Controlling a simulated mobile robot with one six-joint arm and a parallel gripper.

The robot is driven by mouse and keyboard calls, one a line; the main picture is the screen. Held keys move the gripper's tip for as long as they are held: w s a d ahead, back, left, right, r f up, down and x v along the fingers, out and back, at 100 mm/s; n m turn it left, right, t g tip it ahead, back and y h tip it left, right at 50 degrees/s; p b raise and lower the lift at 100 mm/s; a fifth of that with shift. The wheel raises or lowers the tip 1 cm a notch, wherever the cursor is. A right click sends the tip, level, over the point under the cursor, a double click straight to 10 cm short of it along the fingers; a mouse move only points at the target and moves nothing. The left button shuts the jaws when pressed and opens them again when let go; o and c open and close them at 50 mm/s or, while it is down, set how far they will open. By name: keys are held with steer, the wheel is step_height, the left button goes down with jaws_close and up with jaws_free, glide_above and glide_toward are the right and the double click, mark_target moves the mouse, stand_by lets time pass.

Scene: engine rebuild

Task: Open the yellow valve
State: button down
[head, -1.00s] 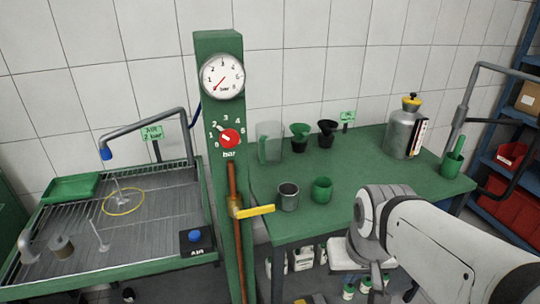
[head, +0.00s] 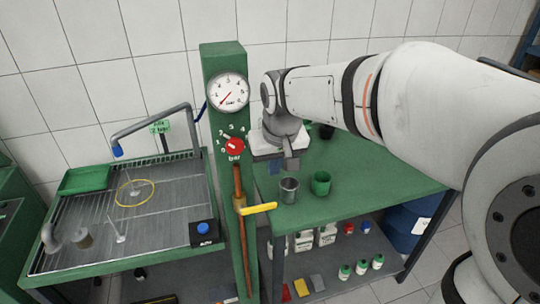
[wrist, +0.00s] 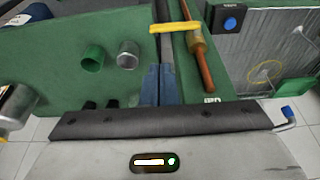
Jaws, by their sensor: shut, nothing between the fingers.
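The yellow valve lever (head: 258,208) sticks out to the right, roughly level, across the upright copper pipe (head: 241,250) on the green post. The brass valve body (head: 239,202) sits at its left end. In the wrist view the yellow lever (wrist: 175,27) shows at the top, beyond my fingertips, with the brass body (wrist: 198,44) to its right. My gripper (head: 288,166) is above and to the right of the lever in the head view, over the bench's left end. Its blue-grey fingers (wrist: 158,68) are shut, empty and apart from the lever.
A round gauge (head: 228,92) and a red knob (head: 233,146) are on the post above the valve. A metal cup (head: 289,190) and a green cup (head: 321,183) stand on the bench close to my gripper. A wash tray (head: 60,225) is left of the post.

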steer(key=shift+w+a+r, duration=0.2)
steer(key=shift+a, duration=0.15)
steer(key=shift+f, duration=0.1)
steer(key=d+p+x, duration=0.1)
steer(key=p+x, duration=0.1)
steer(key=x, duration=1.1)
steer(key=shift+s+a+f, duration=0.3)
steer(key=shift+a+f, duration=0.1)
steer(key=shift+f, duration=0.1)
